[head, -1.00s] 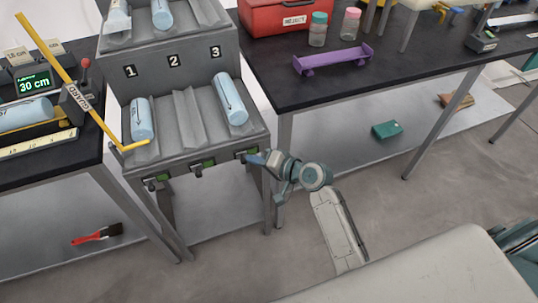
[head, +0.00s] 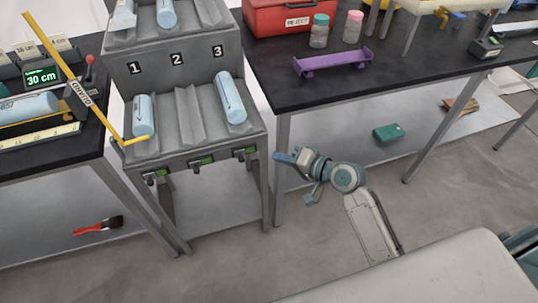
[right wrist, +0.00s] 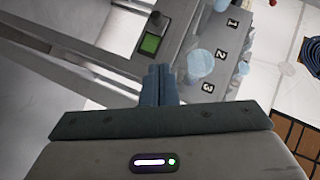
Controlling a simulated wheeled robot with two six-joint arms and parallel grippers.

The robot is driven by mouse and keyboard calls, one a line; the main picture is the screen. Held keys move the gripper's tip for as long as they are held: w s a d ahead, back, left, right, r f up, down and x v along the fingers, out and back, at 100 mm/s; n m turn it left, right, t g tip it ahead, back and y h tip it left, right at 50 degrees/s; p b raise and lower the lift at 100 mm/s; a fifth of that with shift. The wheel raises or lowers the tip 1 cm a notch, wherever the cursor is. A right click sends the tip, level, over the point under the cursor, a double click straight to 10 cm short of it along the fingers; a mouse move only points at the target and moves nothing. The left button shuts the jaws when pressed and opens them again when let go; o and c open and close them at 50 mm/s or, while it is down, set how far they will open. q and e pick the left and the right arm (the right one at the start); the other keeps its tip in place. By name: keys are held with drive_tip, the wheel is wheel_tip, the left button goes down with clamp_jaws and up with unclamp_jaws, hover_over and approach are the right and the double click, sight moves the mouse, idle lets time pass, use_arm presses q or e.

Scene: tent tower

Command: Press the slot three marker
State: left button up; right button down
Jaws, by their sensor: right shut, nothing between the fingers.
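The slot three marker (head: 246,153) is a small green piece with a dark fitting on the front edge of the grey rack (head: 185,138), below the panel number 3. A blue roll (head: 230,98) lies in the slot above it. My right gripper (head: 280,157) is shut and empty, to the right of the marker and apart from it. In the right wrist view, the shut fingers (right wrist: 158,84) point toward the rack, with one green marker (right wrist: 150,43) just beyond them. My left gripper is not in view.
Similar green markers (head: 205,161) sit under the other slots. A yellow bar (head: 72,82) reaches across the rack's left front. A black table (head: 320,88) with a purple stand (head: 333,62) and a red box (head: 290,17) is at right. Floor around my right arm is open.

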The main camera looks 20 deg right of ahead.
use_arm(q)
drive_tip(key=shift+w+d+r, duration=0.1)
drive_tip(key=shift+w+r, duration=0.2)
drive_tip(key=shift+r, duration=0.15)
use_arm(e)
drive_tip(key=v, duration=0.3)
drive_tip(key=shift+s+d, duration=0.2)
drive_tip(key=shift+s, duration=0.05)
